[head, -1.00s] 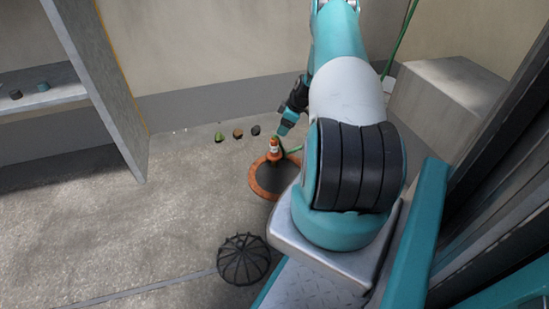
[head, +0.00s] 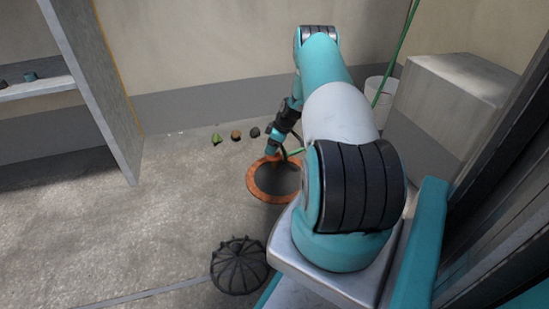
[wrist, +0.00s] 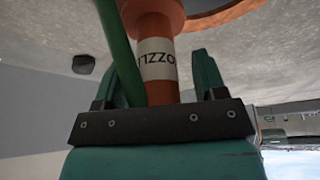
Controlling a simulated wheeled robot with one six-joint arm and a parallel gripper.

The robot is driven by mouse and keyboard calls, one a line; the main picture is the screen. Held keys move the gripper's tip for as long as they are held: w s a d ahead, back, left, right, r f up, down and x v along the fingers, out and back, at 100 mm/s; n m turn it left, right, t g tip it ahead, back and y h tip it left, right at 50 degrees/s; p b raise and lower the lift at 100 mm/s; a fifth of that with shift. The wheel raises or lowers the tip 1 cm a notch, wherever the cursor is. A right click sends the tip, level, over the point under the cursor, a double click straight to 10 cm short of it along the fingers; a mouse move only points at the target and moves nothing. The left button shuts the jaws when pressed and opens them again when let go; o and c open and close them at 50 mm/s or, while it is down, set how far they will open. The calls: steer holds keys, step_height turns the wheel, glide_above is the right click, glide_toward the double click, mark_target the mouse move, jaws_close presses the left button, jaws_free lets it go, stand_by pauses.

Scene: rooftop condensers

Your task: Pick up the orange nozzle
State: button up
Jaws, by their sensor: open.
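The orange nozzle (wrist: 155,28) has a white label band with black letters, partly readable as "OZZL". In the wrist view it stands between the two teal fingers of my gripper (wrist: 160,75), which are open, with a gap showing at the right finger. A green hose (wrist: 118,50) runs along the nozzle's left side, close to the left finger. In the head view my gripper (head: 272,151) is over the orange-rimmed ring (head: 257,187) on the floor and hides most of the nozzle.
A black ribbed dome (head: 240,265) lies on the floor in front. Several small pieces, one green (head: 216,139), lie near the back wall. A grey block (head: 455,100) and a white bucket (head: 380,92) stand at right, a shelf (head: 40,88) at left.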

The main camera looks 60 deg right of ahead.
steer(key=shift+r, duration=0.1)
steer(key=c, duration=1.2)
